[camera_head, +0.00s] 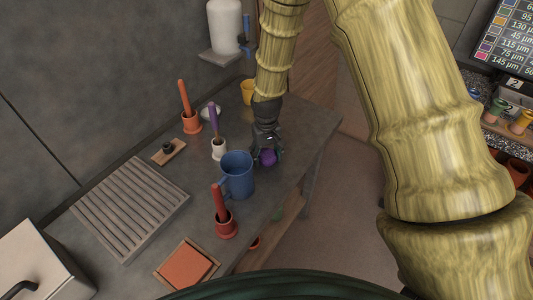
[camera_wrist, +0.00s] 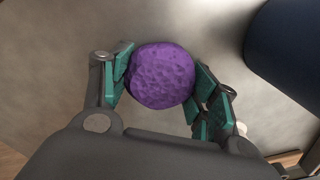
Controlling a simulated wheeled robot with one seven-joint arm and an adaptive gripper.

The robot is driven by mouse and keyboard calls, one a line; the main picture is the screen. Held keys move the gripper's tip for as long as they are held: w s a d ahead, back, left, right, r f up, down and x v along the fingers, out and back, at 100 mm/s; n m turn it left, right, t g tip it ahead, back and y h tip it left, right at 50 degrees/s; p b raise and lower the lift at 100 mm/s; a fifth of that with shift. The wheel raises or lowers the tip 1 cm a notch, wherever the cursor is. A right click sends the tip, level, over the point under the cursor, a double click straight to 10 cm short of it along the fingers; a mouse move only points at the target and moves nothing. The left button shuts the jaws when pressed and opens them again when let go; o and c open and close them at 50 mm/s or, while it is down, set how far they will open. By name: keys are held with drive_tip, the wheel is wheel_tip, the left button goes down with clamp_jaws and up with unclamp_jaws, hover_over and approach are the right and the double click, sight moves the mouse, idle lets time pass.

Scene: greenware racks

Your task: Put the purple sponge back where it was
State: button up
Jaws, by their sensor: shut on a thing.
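The purple sponge (camera_wrist: 161,76) is round and pitted, and it sits between the green-padded fingers of my gripper (camera_wrist: 162,88) in the wrist view. My gripper is shut on it. In the head view the gripper (camera_head: 267,150) points down over the grey counter, with the sponge (camera_head: 268,157) at its tip. It is just right of the blue mug (camera_head: 237,174). I cannot tell whether the sponge touches the counter.
Near the gripper stand a white pot (camera_head: 219,150) with a purple-handled tool, an orange pot (camera_head: 192,124), a yellow cup (camera_head: 248,91) and a red pot (camera_head: 227,226). A slatted rack (camera_head: 128,207) and an orange block on a wooden tray (camera_head: 187,267) lie further left.

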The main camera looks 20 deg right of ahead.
sight(267, 153)
drive_tip(key=shift+f, duration=0.15)
drive_tip(key=o, duration=1.1)
drive_tip(key=shift+c, duration=0.2)
drive_tip(key=shift+r, duration=0.25)
wheel_tip(267, 153, up, 12)
drive_tip(key=b, duration=0.3)
